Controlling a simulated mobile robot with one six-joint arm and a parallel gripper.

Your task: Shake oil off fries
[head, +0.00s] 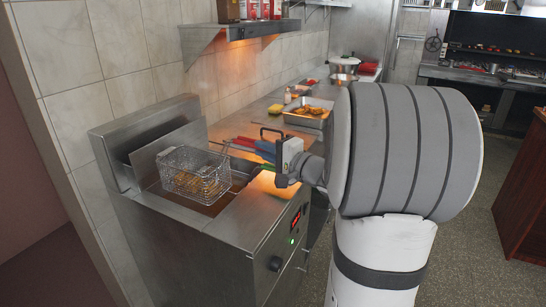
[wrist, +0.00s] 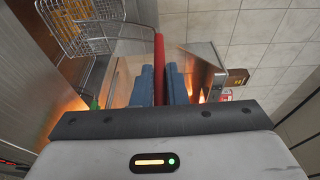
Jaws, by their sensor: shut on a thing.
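A wire fry basket (head: 197,174) with golden fries (head: 196,186) in its bottom hangs over the deep fryer (head: 250,222) at the left of the head view. It looks raised, with its mesh clear of the dark oil. Its red handle (head: 243,142) runs right to my gripper (head: 263,149). In the wrist view the blue fingers of my gripper (wrist: 161,82) are shut on either side of the red handle (wrist: 159,52).
A green handle (head: 267,167) lies low beside my gripper. The fryer's tall back panel (head: 140,140) and a tiled wall stand behind the basket. A metal tray (head: 308,112) with brown food sits on the counter beyond. A shelf (head: 240,30) with boxes overhangs the counter.

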